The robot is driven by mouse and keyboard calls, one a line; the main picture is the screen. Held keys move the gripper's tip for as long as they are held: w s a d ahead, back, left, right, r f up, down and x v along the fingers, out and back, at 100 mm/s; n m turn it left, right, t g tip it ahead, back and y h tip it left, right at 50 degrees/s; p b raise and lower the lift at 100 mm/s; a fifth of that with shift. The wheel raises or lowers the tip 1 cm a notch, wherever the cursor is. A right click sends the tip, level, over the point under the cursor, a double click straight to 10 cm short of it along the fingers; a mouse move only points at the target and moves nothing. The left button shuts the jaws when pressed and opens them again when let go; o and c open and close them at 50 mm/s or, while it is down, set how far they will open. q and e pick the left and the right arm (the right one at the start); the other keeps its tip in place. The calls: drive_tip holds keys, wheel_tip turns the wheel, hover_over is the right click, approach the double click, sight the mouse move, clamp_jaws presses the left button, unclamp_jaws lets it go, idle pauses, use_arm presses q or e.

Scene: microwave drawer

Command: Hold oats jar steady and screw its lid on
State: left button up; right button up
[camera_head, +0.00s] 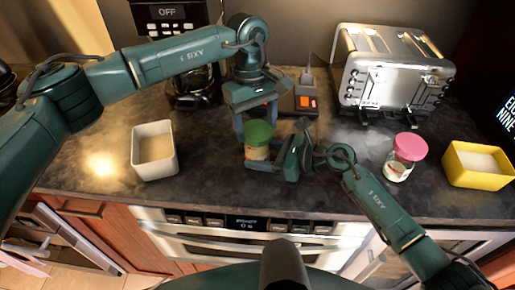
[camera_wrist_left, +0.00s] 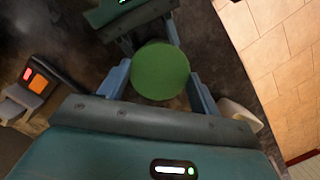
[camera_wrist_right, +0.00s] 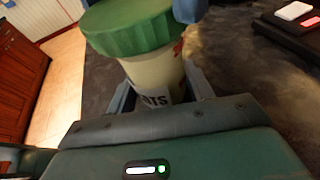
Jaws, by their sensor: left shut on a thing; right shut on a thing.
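The oats jar (camera_head: 257,153) stands upright on the dark counter, with part of its label showing in the right wrist view (camera_wrist_right: 155,90). Its green lid (camera_head: 259,133) sits on top of the jar; the lid also fills the middle of the left wrist view (camera_wrist_left: 160,71). My left gripper (camera_head: 256,130) reaches down from above and is shut on the green lid, with one finger on each side in its wrist view. My right gripper (camera_head: 265,158) comes in from the right, low down, and is shut on the jar body. I cannot tell how tightly the lid is seated.
A white square container (camera_head: 140,160) stands to the left. A jar with a pink lid (camera_head: 409,148) and a yellow container (camera_head: 480,180) stand to the right. A toaster (camera_head: 395,75), a coffee maker (camera_head: 193,85) and a small scale-like device (camera_head: 305,100) are behind.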

use_arm(q)
drive_tip(key=shift+s, duration=0.1)
drive_tip(key=o, duration=0.9)
drive_tip(key=n, duration=0.4)
drive_tip(key=shift+n+h, duration=0.3)
drive_tip(key=n+t, duration=0.1)
drive_tip(key=n, duration=0.3)
drive_tip(key=shift+n, duration=0.4)
drive_tip(key=n, duration=0.4)
drive_tip(key=shift+t, duration=0.4)
drive_tip(key=n, duration=0.5)
drive_tip(key=shift+t, duration=0.4)
